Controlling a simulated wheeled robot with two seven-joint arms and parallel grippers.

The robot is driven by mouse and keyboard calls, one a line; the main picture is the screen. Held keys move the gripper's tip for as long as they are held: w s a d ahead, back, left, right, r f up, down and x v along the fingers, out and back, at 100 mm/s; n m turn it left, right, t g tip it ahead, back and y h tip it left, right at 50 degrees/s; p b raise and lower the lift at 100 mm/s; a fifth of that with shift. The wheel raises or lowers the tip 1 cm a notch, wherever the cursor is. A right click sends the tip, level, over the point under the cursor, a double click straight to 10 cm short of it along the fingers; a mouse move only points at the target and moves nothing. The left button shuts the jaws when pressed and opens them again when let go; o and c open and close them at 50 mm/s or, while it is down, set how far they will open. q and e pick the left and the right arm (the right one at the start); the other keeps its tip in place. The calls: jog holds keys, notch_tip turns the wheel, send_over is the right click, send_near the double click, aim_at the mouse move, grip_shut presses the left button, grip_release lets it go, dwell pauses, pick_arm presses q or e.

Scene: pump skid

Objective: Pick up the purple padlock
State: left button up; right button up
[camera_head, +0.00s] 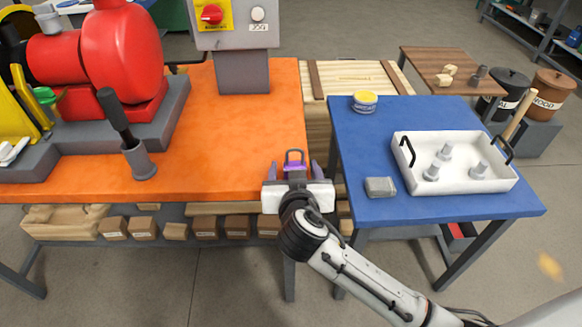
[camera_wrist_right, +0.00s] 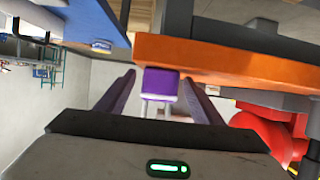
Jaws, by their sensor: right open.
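The purple padlock (camera_head: 295,166) is at the right front corner of the orange workbench (camera_head: 235,130), its grey shackle showing above the purple body in the head view. In the right wrist view the padlock (camera_wrist_right: 160,82) shows between the two purple fingers, with a gap on each side. My right gripper (camera_head: 295,172) is open around it, reaching in from the front, and holds nothing. The gripper's body hides the padlock's lower part in the head view. What carries the padlock cannot be made out. My left gripper is not in view.
A blue table (camera_head: 440,209) stands to the right across a narrow gap. It holds a white tray (camera_head: 405,173) with several grey pieces, a grey block (camera_head: 380,187) and a yellow tin (camera_head: 364,101). A red pump (camera_head: 125,55) and a grey control post (camera_head: 242,72) stand on the orange workbench.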

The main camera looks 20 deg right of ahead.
jog(key=c, duration=1.2)
notch_tip(320, 180, up, 10)
jog(key=shift+r+p, duration=0.1)
jog(key=shift+p, duration=0.25)
